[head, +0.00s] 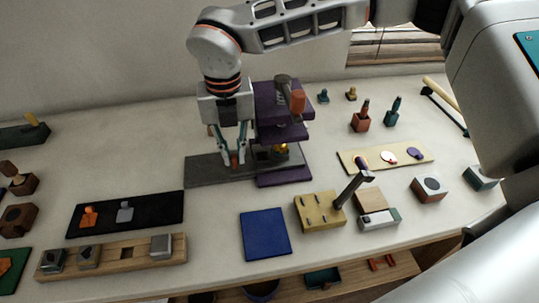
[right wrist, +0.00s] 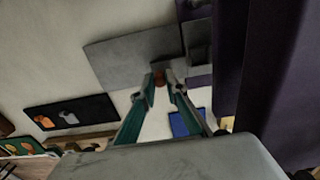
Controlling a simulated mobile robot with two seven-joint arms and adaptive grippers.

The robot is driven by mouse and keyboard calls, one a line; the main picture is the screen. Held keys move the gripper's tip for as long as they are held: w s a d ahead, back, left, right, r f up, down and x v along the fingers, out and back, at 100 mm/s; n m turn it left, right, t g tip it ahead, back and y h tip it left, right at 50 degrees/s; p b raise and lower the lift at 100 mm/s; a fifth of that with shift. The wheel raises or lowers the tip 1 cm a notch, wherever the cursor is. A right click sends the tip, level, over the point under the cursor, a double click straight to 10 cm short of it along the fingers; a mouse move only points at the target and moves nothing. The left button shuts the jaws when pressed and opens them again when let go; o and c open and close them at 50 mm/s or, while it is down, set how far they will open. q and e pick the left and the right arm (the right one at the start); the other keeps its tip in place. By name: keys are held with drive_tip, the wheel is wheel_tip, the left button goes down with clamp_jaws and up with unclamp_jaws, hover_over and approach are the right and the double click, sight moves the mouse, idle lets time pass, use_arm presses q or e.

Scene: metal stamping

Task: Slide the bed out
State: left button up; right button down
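The purple stamping press (head: 283,133) stands at the back middle of the table, with an orange-ended lever on top. A flat grey bed slab (head: 205,172) runs out to the left from the press's foot. It also shows in the right wrist view (right wrist: 115,60). A small red-brown knob (right wrist: 159,78) is at the slab's front edge. My right gripper (head: 234,160) reaches down from above, left of the press. Its teal fingertips (right wrist: 160,79) are on both sides of the knob and appear closed on it. My left gripper is not in view.
A blue mat (head: 264,234) lies in front of the press. A black tray (head: 126,213) with orange and grey pieces and a wooden holder (head: 111,256) are at front left.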

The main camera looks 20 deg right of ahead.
drive_tip(key=shift+w+a, duration=0.2)
drive_tip(key=shift+a, duration=0.8)
drive_tip(key=shift+w+a, duration=0.2)
drive_tip(key=shift+a, duration=0.75)
drive_tip(key=shift+w+a, duration=0.2)
drive_tip(key=shift+a, duration=0.8)
drive_tip(key=shift+w+a+b, duration=0.1)
drive_tip(key=shift+w+a, duration=0.1)
drive_tip(key=shift+a, duration=0.8)
drive_tip(key=shift+w+a+b, duration=0.15)
drive_tip(key=shift+w+a, duration=0.05)
drive_tip(key=shift+a, duration=0.75)
drive_tip(key=shift+w+a+b, duration=0.1)
drive_tip(key=shift+w+a, duration=0.1)
drive_tip(key=shift+a, duration=0.8)
drive_tip(key=shift+w+a, duration=0.15)
drive_tip(key=shift+a, duration=0.6)
drive_tip(key=shift+w+a, duration=0.15)
drive_tip(key=shift+a, duration=0.55)
drive_tip(key=c, duration=1.9)
unclamp_jaws()
drive_tip(key=shift+d, duration=0.2)
drive_tip(key=shift+r, duration=0.15)
